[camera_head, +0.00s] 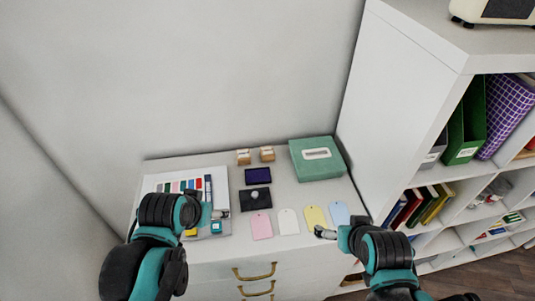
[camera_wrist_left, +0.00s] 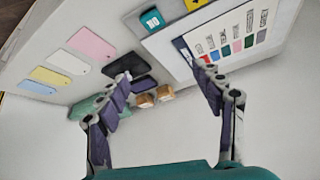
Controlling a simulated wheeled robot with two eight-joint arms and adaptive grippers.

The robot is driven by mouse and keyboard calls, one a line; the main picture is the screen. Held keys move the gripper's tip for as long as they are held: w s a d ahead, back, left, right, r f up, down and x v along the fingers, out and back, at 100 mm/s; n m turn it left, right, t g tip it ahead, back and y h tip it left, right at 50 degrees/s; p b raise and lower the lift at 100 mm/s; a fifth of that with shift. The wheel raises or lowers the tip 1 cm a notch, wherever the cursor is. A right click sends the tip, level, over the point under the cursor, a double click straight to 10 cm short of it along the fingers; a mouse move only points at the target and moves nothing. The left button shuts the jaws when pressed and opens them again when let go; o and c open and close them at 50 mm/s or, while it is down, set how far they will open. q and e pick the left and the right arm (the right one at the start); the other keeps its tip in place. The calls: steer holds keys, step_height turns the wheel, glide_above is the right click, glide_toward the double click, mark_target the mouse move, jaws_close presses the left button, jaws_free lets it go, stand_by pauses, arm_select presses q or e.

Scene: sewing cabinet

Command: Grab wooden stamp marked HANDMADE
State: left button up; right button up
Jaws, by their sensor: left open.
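Two small wooden stamps stand side by side at the back of the cabinet top, a left one (camera_head: 243,157) and a right one (camera_head: 267,154). In the left wrist view they show as two wooden blocks, one (camera_wrist_left: 145,101) beside the other (camera_wrist_left: 165,93). Their markings are too small to read, so I cannot tell which says HANDMADE. My left gripper (camera_head: 217,213) is over the front left of the cabinet, apart from the stamps. Its fingers (camera_wrist_left: 163,76) are spread and empty. My right gripper (camera_head: 325,233) is at the front right near the tags; its jaw state is unclear.
A purple pad (camera_head: 258,176) and a black pad (camera_head: 249,203) lie in front of the stamps. A green box (camera_head: 318,172) stands right of them. A white sheet with color swatches (camera_head: 156,182) lies left. Pink (camera_head: 261,227), white, yellow and blue tags lie in front. Shelves stand right.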

arm_select(q)
steer(key=w+d+r+m+g+h+p, duration=0.1)
steer(key=w+d+r+m, duration=0.2)
steer(key=w, duration=0.5)
steer(key=m+g+h+p, duration=0.3)
steer(key=m+g+p, duration=0.15)
steer(key=m, duration=0.65)
glide_above(267, 151)
steer(key=a, duration=0.3)
step_height(267, 151, down, 8)
steer(key=b+x, duration=0.2)
steer(key=x, duration=0.5)
steer(key=shift+s+d+b, duration=0.15)
steer(key=shift+d+b, duration=0.1)
steer(key=shift+b, duration=0.15)
steer(key=c, duration=1.3)
